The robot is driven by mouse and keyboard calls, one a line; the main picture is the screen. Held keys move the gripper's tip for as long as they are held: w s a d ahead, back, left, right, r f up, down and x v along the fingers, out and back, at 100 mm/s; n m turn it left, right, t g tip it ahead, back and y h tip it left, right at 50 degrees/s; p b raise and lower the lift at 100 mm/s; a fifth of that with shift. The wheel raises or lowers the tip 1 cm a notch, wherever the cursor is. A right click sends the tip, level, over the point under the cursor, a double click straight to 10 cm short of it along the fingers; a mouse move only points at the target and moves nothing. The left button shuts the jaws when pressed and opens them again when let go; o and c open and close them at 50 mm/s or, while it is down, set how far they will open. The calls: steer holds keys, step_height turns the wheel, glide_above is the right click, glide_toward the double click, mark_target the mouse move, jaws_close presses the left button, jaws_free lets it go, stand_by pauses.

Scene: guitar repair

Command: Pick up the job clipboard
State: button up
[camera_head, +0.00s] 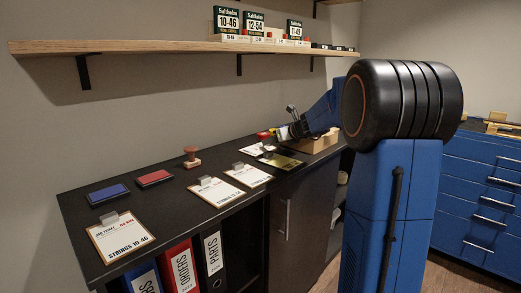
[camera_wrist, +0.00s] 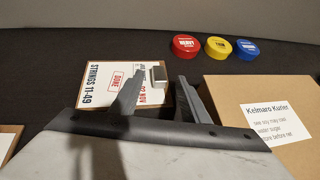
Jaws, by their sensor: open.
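A job clipboard (camera_wrist: 103,84) with a white sheet reading "STRINGS 11-49" and a red "DONE" stamp lies on the dark counter in the wrist view. My gripper (camera_wrist: 160,77) is open above it. The clipboard's metal clip (camera_wrist: 157,74) shows between the two fingers; I cannot tell how far below them it is. In the head view my gripper (camera_head: 292,114) is at the far end of the counter, and that clipboard (camera_head: 258,149) is partly visible beside it. Other clipboards lie nearer: one at front left (camera_head: 120,236) and two at mid-counter (camera_head: 217,191) (camera_head: 248,174).
A cardboard box (camera_wrist: 245,92) with a label stands close right of the clipboard. Red (camera_wrist: 186,44), yellow (camera_wrist: 218,46) and blue (camera_wrist: 247,49) round tins are behind. Two ink pads (camera_head: 108,194) (camera_head: 154,178) and a stamp (camera_head: 191,158) are on the counter. A shelf (camera_head: 180,47) hangs above.

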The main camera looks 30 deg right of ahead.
steer(key=shift+w+a+f, duration=0.1)
steer(key=shift+w+f, duration=0.15)
steer(key=shift+w, duration=0.25)
steer(key=shift+c, duration=0.7)
jaws_close()
steer(key=shift+s+r, duration=0.25)
steer(key=shift+r, duration=0.3)
steer(key=r, duration=0.6)
steer(key=shift+s+d, duration=0.3)
steer(key=shift+s, duration=0.05)
steer(key=s+d, duration=0.3)
steer(key=s, duration=0.6)
steer(key=s+d, duration=0.3)
steer(key=s, duration=0.5)
steer(key=shift+s+d, duration=0.15)
steer(key=shift+s, duration=0.2)
